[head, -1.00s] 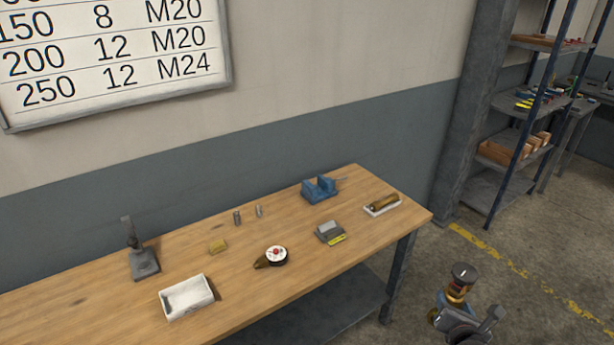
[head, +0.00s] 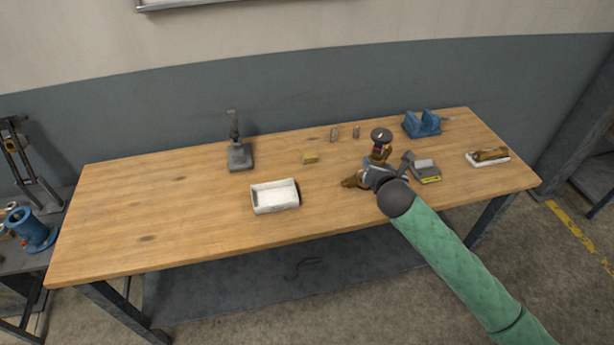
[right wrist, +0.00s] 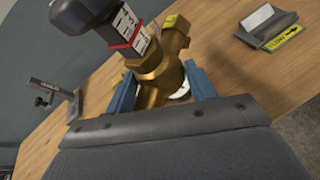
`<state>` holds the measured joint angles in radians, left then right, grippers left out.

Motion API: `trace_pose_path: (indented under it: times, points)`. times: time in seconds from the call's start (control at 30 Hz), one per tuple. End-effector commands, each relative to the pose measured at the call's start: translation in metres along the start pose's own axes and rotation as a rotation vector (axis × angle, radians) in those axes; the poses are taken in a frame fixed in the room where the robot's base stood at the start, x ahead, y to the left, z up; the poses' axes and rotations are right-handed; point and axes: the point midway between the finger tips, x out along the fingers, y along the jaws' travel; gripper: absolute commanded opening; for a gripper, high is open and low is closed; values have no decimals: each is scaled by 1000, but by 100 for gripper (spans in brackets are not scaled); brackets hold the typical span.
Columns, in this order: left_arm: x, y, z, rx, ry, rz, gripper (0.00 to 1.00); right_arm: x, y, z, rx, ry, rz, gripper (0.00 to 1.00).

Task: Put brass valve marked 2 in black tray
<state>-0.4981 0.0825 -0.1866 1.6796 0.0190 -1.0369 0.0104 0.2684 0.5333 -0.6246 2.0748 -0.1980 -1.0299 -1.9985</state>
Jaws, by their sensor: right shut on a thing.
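My right gripper (head: 380,172) is shut on a brass valve (head: 380,153) with a dark round top, above the right half of the bench. In the right wrist view the valve (right wrist: 158,72) sits between the blue fingers (right wrist: 160,93). It carries a white tag with a red edge and a yellow label; I cannot read a 2. A white rectangular tray (head: 275,207), which looks empty, lies left of the gripper on the bench. I see no black tray. My left gripper is out of view.
The bench's left half is clear.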

Motion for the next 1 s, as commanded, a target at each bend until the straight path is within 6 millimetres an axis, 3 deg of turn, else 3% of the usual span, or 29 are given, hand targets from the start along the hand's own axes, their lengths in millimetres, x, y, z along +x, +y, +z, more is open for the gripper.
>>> trace_pose_path:
  times: [0.2, 0.43, 1.0]
  points:
    - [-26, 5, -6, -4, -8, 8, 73, 37, 26, 19, -13, 2, 29, 7]
    - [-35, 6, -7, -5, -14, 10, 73, 51, 40, 24, -19, 7, 40, 7]
    - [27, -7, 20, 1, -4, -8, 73, 94, 99, -25, -16, 9, 41, 7]
